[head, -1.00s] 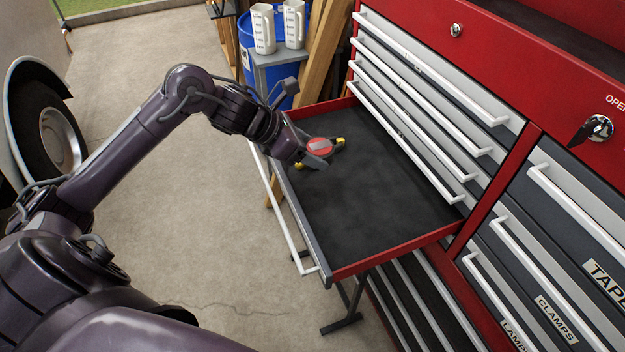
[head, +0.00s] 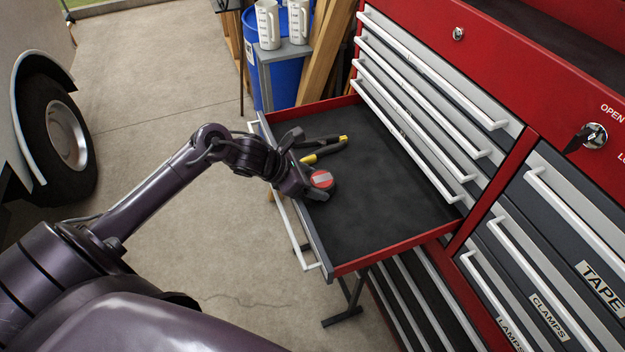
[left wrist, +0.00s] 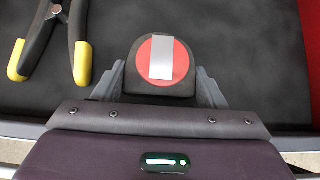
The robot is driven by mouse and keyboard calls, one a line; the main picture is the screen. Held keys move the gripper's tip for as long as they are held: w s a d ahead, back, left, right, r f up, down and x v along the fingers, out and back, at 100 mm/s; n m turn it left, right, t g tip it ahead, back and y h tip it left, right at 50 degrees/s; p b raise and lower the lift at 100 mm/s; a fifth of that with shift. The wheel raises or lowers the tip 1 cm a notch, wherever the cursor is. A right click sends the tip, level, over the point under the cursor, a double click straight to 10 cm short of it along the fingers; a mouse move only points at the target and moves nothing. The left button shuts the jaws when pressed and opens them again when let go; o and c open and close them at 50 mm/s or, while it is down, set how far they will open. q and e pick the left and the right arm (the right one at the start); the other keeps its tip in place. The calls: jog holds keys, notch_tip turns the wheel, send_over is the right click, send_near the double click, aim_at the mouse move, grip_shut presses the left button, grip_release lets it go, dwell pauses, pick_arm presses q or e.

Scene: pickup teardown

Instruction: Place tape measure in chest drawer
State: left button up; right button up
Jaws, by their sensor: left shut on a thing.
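The tape measure (head: 321,180) is dark with a red round face and a grey stripe. My left gripper (head: 314,186) is shut on it, over the open chest drawer (head: 385,215) near its front edge. In the left wrist view the tape measure (left wrist: 161,62) sits between the two grey fingers (left wrist: 160,88), with the dark drawer floor beneath. I cannot tell whether it touches the floor. My right gripper is not in view.
Pliers with yellow-tipped handles (head: 325,148) lie in the drawer behind the gripper; their handles also show in the left wrist view (left wrist: 83,60). The drawer's right part is bare. The red tool chest (head: 520,65) has several other shut drawers. Two measuring jugs (head: 268,25) stand beyond the drawer.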

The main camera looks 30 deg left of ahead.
pick_arm(q)
jog(key=shift+f, duration=0.1)
jog(key=o, duration=1.1)
jog(key=shift+o, duration=0.3)
jog(key=shift+s+a+r, duration=0.15)
jog(key=shift+r, duration=0.05)
jog(key=b+v, duration=0.3)
jog(key=v, duration=0.8)
jog(key=shift+s+r+b, duration=0.2)
jog(key=shift+r+b, duration=0.1)
